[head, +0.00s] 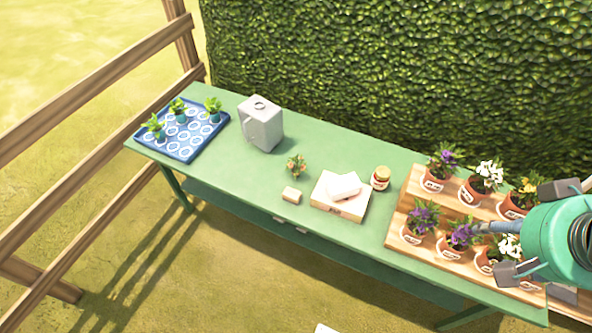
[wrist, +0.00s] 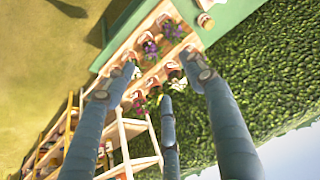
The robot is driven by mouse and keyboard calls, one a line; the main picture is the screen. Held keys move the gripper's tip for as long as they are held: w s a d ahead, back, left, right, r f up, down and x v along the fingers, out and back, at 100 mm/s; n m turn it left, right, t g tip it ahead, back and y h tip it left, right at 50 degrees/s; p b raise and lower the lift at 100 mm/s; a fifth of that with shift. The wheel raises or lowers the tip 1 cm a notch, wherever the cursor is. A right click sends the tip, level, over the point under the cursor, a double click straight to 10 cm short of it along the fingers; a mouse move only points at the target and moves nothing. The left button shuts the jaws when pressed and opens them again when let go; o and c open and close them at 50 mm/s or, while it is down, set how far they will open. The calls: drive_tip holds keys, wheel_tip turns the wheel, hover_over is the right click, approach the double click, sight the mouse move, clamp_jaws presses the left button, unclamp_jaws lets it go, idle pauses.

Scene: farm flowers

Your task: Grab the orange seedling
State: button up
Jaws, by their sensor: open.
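The orange seedling (head: 296,165) is a small green plant with orange blooms. It stands on the green table, near its middle, left of a shallow box in the head view. I cannot make it out in the wrist view. My gripper (head: 522,230) is at the far right of the head view, over the wooden stand of potted flowers and well away from the seedling. In the wrist view my gripper (wrist: 160,76) has its three fingers spread with nothing held between them.
The green table (head: 233,178) also bears a blue tray (head: 152,143) of green seedlings, a grey jug (head: 262,125), a small tan block (head: 291,195), the shallow box (head: 325,204) with a white item on it, and a jar (head: 380,178). The tiered stand (head: 398,241) holds several pots. A hedge (head: 400,70) rises behind.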

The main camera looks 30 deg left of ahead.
drive_tip(key=w+a+m+g+y+p, duration=0.1)
drive_tip(key=w+a, duration=0.7)
drive_tip(key=w, duration=0.5)
drive_tip(key=w+a+g+p, duration=0.1)
drive_tip(key=w+a, duration=0.8)
drive_tip(key=w, duration=0.3)
drive_tip(key=w+a+f+g+p, duration=0.1)
drive_tip(key=w+a+f, duration=0.4)
drive_tip(key=a, duration=0.2)
drive_tip(key=w+a+f+g, duration=0.1)
drive_tip(key=w+a+f, duration=0.4)
drive_tip(key=a+f, duration=0.15)
drive_tip(key=w+a+f+m+g+h+p, duration=0.1)
drive_tip(key=a+f, duration=2.4)
drive_tip(key=f, duration=0.2)
drive_tip(key=shift+f+p, duration=0.2)
drive_tip(key=shift+p, duration=0.15)
drive_tip(key=shift+w, duration=0.1)
